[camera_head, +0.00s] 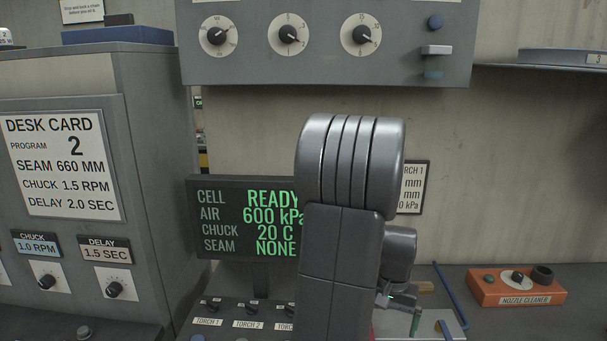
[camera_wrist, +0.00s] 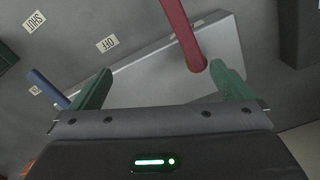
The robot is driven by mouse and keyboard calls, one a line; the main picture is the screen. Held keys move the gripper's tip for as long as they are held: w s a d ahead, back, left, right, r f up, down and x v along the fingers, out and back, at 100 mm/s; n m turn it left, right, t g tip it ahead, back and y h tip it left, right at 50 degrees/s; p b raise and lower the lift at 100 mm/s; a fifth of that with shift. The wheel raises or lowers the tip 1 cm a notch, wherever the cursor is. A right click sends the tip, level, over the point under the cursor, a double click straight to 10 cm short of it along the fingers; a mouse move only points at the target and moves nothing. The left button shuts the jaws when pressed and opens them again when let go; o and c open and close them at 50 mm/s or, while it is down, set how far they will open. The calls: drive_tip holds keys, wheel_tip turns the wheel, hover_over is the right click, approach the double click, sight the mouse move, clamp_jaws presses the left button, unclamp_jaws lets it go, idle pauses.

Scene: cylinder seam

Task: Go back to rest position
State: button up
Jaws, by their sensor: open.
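My gripper (camera_wrist: 161,68) is open in the wrist view, its two green fingers spread apart with nothing held between them. A red rod (camera_wrist: 180,30) reaches down from the top edge to a light grey plate (camera_wrist: 150,72), its lower end near the right fingertip. I cannot tell whether they touch. In the head view my gripper (camera_head: 400,310) is low, right of centre, over the bench and partly hidden behind my own arm.
A blue rod (camera_wrist: 47,88) is left of the left finger. An orange nozzle cleaner (camera_head: 517,287) sits on the bench at right. A status screen (camera_head: 240,217) reading READY stands behind my arm. A grey control panel (camera_head: 330,70) overhangs above; a grey cabinet (camera_head: 150,150) stands at left.

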drive_tip(key=shift+w+d+r+n, duration=0.1)
drive_tip(key=shift+w+r+n, duration=0.05)
drive_tip(key=shift+r+n, duration=0.15)
drive_tip(key=shift+r, duration=1.75)
